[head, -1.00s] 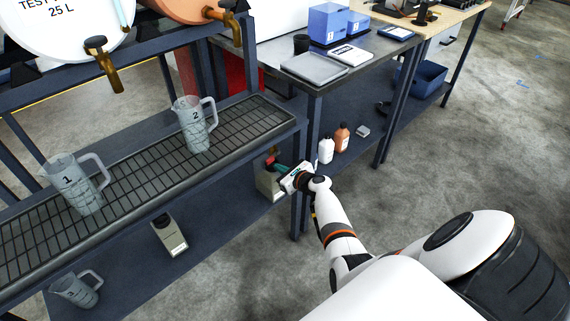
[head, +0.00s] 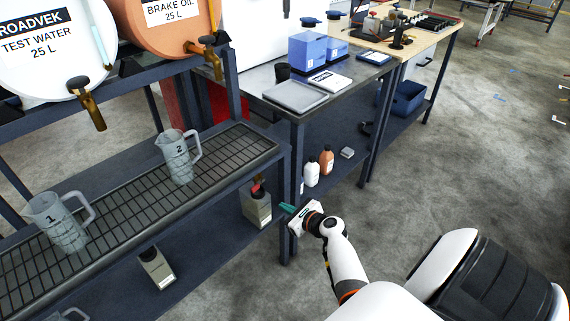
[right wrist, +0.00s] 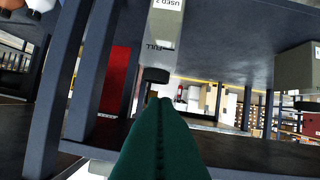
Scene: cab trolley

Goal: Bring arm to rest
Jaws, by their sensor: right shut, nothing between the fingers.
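My right gripper (head: 287,208) is shut and empty, its green fingers together beside the front post of the metal rack. In the right wrist view the green fingers (right wrist: 162,120) point toward the lower shelf. A grey can (head: 257,206) with a dark cap and a red part on top stands on that shelf, left of the gripper and apart from it. It also shows in the right wrist view (right wrist: 165,30), seemingly upside down, with part of a label reading "USED 2". My left gripper is not in view.
Jugs 1 (head: 62,222) and 2 (head: 178,158) stand on the grated tray (head: 115,215). Another can (head: 156,268) stands on the lower shelf. White (head: 311,174) and orange (head: 327,161) bottles stand under the grey bench (head: 335,100).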

